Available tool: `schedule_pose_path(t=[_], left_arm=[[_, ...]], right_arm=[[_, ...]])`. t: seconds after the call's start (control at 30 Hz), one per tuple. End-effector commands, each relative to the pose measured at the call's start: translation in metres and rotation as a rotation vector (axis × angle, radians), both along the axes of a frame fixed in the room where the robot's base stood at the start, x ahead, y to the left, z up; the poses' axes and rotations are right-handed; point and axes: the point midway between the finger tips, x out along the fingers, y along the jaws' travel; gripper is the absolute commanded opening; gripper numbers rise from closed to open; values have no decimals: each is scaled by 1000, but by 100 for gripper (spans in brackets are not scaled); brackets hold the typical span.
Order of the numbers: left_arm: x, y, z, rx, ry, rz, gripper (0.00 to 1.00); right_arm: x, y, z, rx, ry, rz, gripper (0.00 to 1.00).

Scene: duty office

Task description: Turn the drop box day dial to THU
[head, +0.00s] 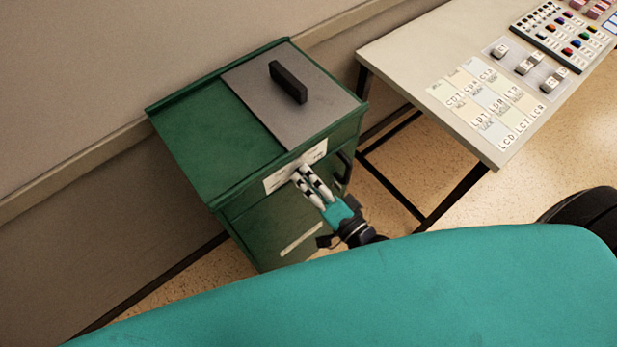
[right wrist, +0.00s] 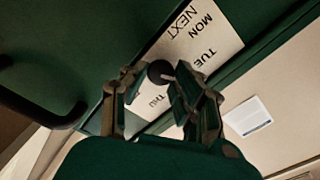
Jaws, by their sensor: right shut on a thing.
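The green drop box (head: 180,140) stands against the wall in the head view. A white label plate (head: 275,183) is on its front below the top edge. My right gripper (head: 305,178) reaches that plate and covers part of it. In the right wrist view the dark round day dial (right wrist: 160,71) lies between the fingertips of my right gripper (right wrist: 158,80), which is shut on it. The label plate (right wrist: 220,35) reads NEXT, MON, TUE and what looks like THU around the dial. A small pale mark shows at the dial's edge; which day it points to is unclear.
The box has a grey lid panel (head: 290,115) with a black handle (head: 288,82) on top. A table (head: 400,50) with label cards and small blocks stands to the right. A black chair-like shape (head: 585,215) is at the right edge.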

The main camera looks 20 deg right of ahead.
Motion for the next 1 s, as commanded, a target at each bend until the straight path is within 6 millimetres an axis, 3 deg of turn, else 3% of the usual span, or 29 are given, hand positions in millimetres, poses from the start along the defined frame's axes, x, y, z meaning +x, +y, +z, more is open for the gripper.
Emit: schedule_pose_path(t=[1.0], left_arm=[[0, 0, -34, 0, 0, 1, 100]], right_arm=[[0, 0, -5, 891, 324, 0, 0]])
